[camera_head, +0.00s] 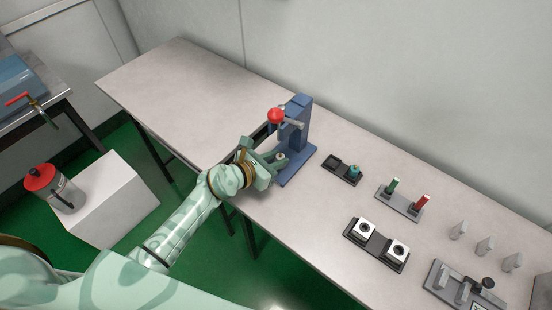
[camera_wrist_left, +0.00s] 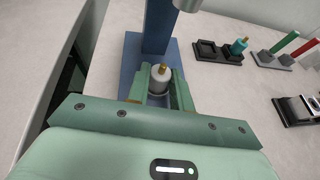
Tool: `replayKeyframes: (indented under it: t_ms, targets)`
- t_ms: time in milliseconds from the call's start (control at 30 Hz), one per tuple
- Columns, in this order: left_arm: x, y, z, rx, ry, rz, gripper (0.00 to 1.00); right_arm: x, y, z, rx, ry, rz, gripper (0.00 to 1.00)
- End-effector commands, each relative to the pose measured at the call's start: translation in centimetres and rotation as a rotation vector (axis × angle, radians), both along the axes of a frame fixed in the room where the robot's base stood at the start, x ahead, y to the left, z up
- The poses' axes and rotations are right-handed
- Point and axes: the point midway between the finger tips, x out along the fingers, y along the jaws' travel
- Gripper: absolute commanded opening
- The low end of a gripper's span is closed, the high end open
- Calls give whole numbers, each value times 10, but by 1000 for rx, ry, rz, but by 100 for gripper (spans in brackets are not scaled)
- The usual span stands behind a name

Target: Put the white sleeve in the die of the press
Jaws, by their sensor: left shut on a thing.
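The blue press (camera_head: 300,130) stands on the table with a red-knobbed lever; its column and base also show in the left wrist view (camera_wrist_left: 132,55). My left gripper (camera_head: 279,160) is at the front of the press, over its base. In the left wrist view its green fingers (camera_wrist_left: 160,84) are shut around the white sleeve (camera_wrist_left: 159,83), which is upright with a brass-coloured tip on top. A grey ring-like part shows around the sleeve's foot, and I cannot tell whether the sleeve sits in the die. The die is mostly hidden by the fingers. My right gripper is not in view.
Right of the press are a black tray (camera_head: 335,164) with a teal piece (camera_head: 354,171), a stand with green and red handles (camera_head: 400,204), and a black holder with two white blocks (camera_head: 376,244). The table's left part is clear.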

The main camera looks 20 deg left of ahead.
Motion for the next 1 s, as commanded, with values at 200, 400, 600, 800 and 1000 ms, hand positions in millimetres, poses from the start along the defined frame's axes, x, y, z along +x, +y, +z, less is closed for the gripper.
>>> replayKeyframes:
  t_ms: [200, 400, 600, 800, 1000]
  targets:
    - [0, 0, -2, 1, 0, 0, 44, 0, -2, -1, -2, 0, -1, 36]
    - [0, 0, -1, 0, 0, 0, 44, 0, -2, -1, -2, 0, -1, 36]
    - [-16, 10, 11, 3, 0, 1, 44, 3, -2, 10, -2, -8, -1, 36]
    - [-55, 30, 30, 2, 1, -2, 44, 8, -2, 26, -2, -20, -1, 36]
    - [-86, 48, 43, 1, 1, 1, 44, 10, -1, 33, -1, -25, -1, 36]
